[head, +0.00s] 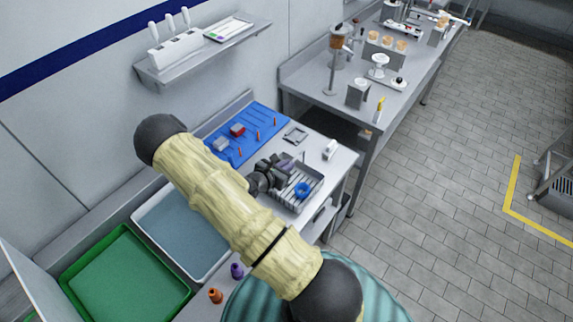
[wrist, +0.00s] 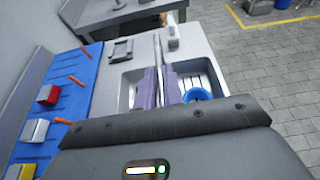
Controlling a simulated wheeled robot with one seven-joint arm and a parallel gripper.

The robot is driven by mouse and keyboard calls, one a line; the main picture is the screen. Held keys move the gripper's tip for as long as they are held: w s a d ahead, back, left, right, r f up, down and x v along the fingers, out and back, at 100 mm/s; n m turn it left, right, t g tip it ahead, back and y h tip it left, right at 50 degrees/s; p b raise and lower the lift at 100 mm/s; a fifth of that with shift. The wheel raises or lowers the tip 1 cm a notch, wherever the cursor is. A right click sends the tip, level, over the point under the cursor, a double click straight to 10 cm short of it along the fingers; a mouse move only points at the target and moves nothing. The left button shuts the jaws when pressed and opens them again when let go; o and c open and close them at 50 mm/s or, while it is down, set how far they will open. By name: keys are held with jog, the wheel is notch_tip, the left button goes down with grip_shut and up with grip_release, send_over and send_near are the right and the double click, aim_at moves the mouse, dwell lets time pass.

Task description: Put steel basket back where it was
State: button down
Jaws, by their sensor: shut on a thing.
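The blue ring (wrist: 198,94) shows just right of the fingers. I cannot tell whether the basket's underside touches the worktop.
The blue mat (head: 265,120) holds a red block (head: 237,130), a grey block and orange pegs. A flat grey frame (head: 295,135) and a small white item (head: 329,150) stand beyond the basket.

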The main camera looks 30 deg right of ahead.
jog(key=shift+f, duration=0.15)
jog(key=shift+f, duration=0.15)
jog(key=c, duration=1.5)
grip_release()
jog(key=shift+c, duration=0.2)
